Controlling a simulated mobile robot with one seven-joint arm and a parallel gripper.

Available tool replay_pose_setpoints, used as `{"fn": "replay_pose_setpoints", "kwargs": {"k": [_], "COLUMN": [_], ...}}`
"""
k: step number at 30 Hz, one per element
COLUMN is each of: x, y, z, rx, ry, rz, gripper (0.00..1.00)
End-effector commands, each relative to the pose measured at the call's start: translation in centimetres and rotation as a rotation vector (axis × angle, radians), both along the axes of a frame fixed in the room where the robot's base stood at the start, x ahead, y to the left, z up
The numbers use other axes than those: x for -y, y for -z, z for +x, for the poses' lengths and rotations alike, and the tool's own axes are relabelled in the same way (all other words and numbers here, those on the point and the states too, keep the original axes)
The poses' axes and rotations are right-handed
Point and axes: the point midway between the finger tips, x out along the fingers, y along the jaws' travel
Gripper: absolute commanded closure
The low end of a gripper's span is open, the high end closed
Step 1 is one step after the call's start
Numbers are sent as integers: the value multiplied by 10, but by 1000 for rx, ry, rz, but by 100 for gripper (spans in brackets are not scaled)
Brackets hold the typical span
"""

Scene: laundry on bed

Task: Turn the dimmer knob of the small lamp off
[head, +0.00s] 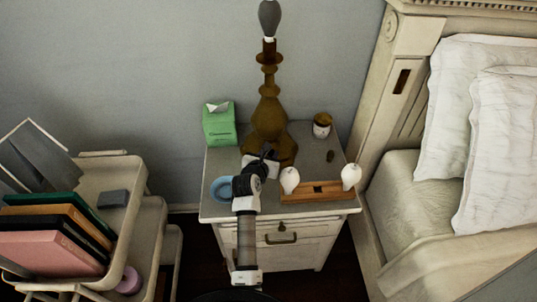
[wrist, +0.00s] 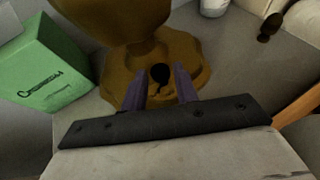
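The small lamp (head: 268,115) has a brown turned body and a grey bulb and stands at the back of the nightstand. In the wrist view its scalloped base (wrist: 190,55) fills the middle. A small dark round knob (wrist: 160,73) sits on the near side of the base. My gripper (wrist: 160,86) is open, with one finger to the left and one to the right of the knob. I cannot tell whether the fingers touch it. In the head view my gripper (head: 266,153) reaches the front of the lamp base, and my arm hides the knob there.
On the nightstand (head: 225,210) are a green tissue box (head: 220,125) at left, a blue ring-shaped dish (head: 221,189), a wooden tray (head: 318,191) with two white bulbs, a small jar (head: 321,126) and a small dark object (head: 330,156). A cart (head: 150,215) stands left, a bed (head: 400,200) right.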

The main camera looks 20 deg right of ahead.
Motion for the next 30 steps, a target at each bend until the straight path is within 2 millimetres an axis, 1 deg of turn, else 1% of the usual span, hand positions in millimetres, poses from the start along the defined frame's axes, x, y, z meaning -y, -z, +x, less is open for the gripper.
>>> {"fn": "replay_pose_setpoints", "kwargs": {"k": [1, 2, 3, 11, 14, 17, 20, 27, 30], "x": [0, 0, 0, -1, -3, -11, -21, -52, -62], "y": [0, 0, 0, 0, -2, -6, -12, -33, -40], "z": [0, 0, 0, 0, -4, -13, -27, -66, -79], "rx": [0, 0, 0, 0, 1, 1, 1, 1, 2], "ry": [0, 0, 0, 0, 0, -1, -2, -1, -2], "rz": [0, 0, 0, 0, -1, -2, -2, -2, -1], "gripper": [63, 60, 58, 58, 58, 58, 58, 58, 58]}}
